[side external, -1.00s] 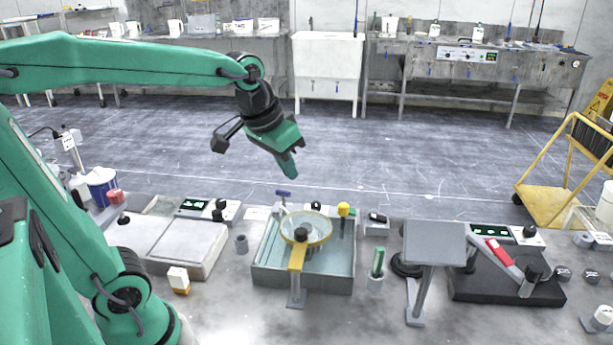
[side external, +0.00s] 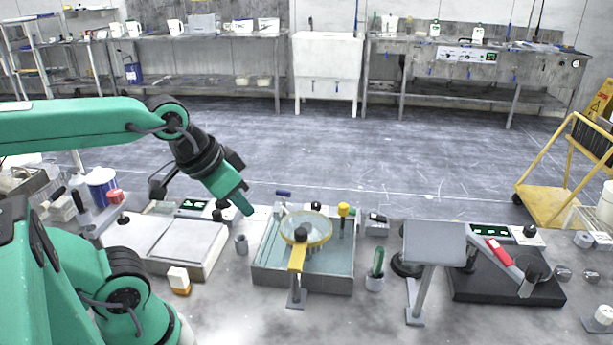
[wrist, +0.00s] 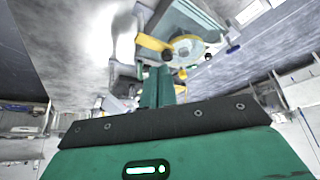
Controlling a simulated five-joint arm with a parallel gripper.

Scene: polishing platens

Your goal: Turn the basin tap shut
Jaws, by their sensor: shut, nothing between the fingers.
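A grey basin (side external: 318,282) stands at the middle of the bench in the side external view. A tap-like post with a blue crosswise handle (side external: 283,194) rises at its back left corner; which way it is turned I cannot tell. The blue handle also shows in the wrist view (wrist: 233,49). A yellow knob (side external: 343,209) stands at the back right of the basin. My gripper (side external: 247,209) is shut and empty, tilted downward, left of the blue handle and apart from it. In the wrist view its green fingers (wrist: 160,80) are together.
A yellow arm (side external: 297,258) with a black knob crosses a round yellow-rimmed disc (side external: 318,236) over the basin. A flat grey unit (side external: 190,250) is at the left, a small grey cup (side external: 241,244) between. A green-topped holder (side external: 376,270) stands right of the basin.

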